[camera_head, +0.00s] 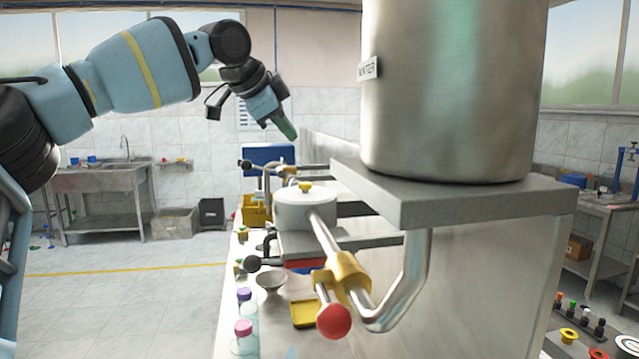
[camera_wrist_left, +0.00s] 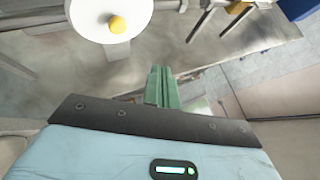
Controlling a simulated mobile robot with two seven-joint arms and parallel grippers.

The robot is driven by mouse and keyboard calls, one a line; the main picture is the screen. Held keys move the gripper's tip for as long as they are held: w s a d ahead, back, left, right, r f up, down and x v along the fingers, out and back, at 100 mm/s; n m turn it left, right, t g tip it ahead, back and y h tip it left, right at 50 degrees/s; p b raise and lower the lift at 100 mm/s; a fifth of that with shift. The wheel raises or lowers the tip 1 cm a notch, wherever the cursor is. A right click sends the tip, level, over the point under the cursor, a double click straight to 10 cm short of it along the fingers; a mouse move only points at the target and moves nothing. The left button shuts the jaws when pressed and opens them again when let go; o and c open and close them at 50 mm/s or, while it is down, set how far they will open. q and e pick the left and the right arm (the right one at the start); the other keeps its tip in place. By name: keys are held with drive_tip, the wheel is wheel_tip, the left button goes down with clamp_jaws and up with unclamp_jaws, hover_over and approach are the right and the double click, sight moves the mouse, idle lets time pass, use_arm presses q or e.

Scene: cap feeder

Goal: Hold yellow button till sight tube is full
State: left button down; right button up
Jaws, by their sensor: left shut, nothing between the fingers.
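The yellow button (camera_head: 305,186) sits on top of a round pale housing (camera_head: 300,211) beyond the large steel tank. In the left wrist view the yellow button (camera_wrist_left: 118,25) shows on the white round top (camera_wrist_left: 90,18), at the upper left. My left gripper (camera_head: 289,132) has green fingers, shut and empty, in the air above and behind the housing. In the left wrist view the shut fingers (camera_wrist_left: 160,82) are apart from the button, below and right of it. I cannot make out a sight tube. My right gripper is not in view.
The steel tank (camera_head: 450,90) stands on a grey shelf (camera_head: 470,200) at the right. A bent pipe with a yellow fitting (camera_head: 345,275) and a red knob (camera_head: 334,321) juts out in front. Small jars (camera_head: 243,335) and a bowl (camera_head: 271,281) stand on the bench.

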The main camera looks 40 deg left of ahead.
sight(301, 184)
use_arm(q)
drive_tip(key=shift+w+d+r+m, duration=0.2)
drive_tip(key=shift+d+r, duration=0.4)
drive_tip(key=shift+d, duration=0.2)
drive_tip(key=shift+w+d+r+m, duration=0.1)
drive_tip(key=shift+d+r+m, duration=0.1)
drive_tip(key=shift+d+r, duration=0.5)
drive_tip(key=shift+s+f, duration=0.1)
drive_tip(key=shift+f, duration=0.1)
drive_tip(key=shift+f+b, duration=0.3)
drive_tip(key=shift+f, duration=4.1)
drive_tip(key=shift+f, duration=0.1)
drive_tip(key=shift+f, duration=0.3)
drive_tip(key=shift+f, duration=0.55)
drive_tip(key=shift+r, duration=0.95)
drive_tip(key=shift+r, duration=0.15)
